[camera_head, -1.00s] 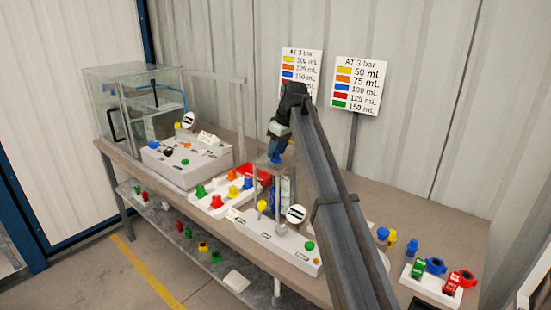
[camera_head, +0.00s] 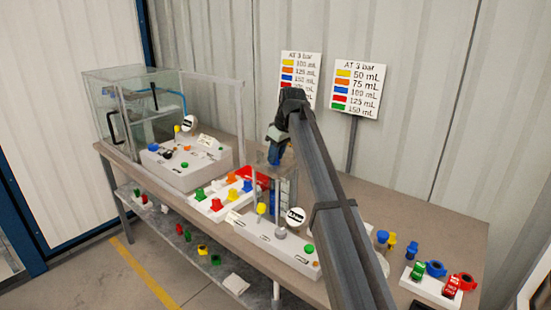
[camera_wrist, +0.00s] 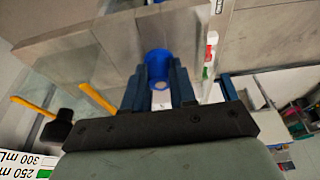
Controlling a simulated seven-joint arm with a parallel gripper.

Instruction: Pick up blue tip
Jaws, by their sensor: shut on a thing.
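The blue tip (camera_wrist: 158,63) is between the two fingers of my gripper (camera_wrist: 159,85) in the wrist view. The fingers are shut on it from both sides. In the head view my gripper (camera_head: 276,150) hangs above the middle of the bench, over the clear-walled station with the white base. A blue part shows at its end there, but it is small and I cannot separate tip from fingers.
A white base (camera_head: 265,243) with a yellow and a green knob stands below my gripper. A white tray (camera_head: 222,206) with coloured tips is to its left. A glass-walled station (camera_head: 125,95) stands further left. Blue, yellow, green and red parts sit at the right.

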